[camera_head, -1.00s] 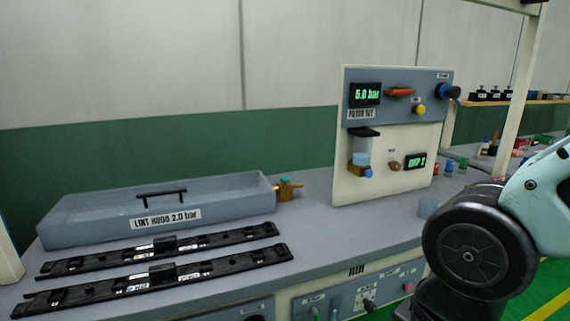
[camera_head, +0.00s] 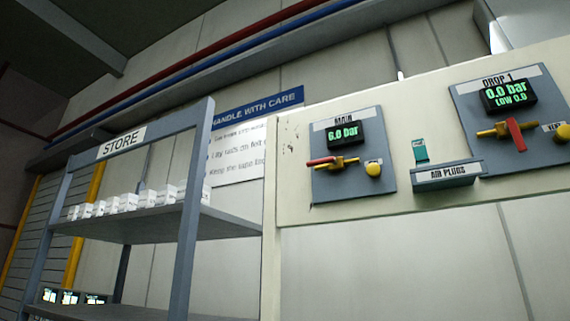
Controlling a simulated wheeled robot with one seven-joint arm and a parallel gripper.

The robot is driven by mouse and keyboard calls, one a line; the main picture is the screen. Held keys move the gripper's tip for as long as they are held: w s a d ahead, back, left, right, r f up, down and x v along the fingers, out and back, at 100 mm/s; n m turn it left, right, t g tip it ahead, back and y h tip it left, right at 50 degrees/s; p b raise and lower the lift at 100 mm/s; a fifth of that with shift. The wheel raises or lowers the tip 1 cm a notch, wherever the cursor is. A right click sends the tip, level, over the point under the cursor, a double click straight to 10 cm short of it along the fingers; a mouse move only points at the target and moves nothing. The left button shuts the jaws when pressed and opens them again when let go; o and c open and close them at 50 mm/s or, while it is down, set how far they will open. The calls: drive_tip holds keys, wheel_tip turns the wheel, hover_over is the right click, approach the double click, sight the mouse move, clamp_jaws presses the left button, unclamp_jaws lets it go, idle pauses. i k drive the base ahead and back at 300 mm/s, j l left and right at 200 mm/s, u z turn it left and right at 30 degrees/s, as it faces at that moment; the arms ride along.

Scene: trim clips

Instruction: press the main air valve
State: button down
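The main air panel is a grey plate labelled MAIN (camera_head: 348,155) on a cream board in the head view. Its display (camera_head: 342,133) reads 6.0 bar. Below the display is the main air valve (camera_head: 332,163), a brass body with a red lever that lies roughly along the body, pointing left. A yellow round knob (camera_head: 373,169) with a small label sits to its right. My gripper and arm are not in the head view.
Right of it, the DROP 1 panel (camera_head: 512,105) shows 0.0 bar, LOW 0.0, with its red lever across the brass valve. An AIR PLUGS holder (camera_head: 447,174) sits between. A STORE shelf (camera_head: 160,227) with small white boxes stands at left. A blue sign (camera_head: 257,108) hangs behind.

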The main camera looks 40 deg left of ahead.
sight(332, 159)
drive_tip(key=u, duration=1.3)
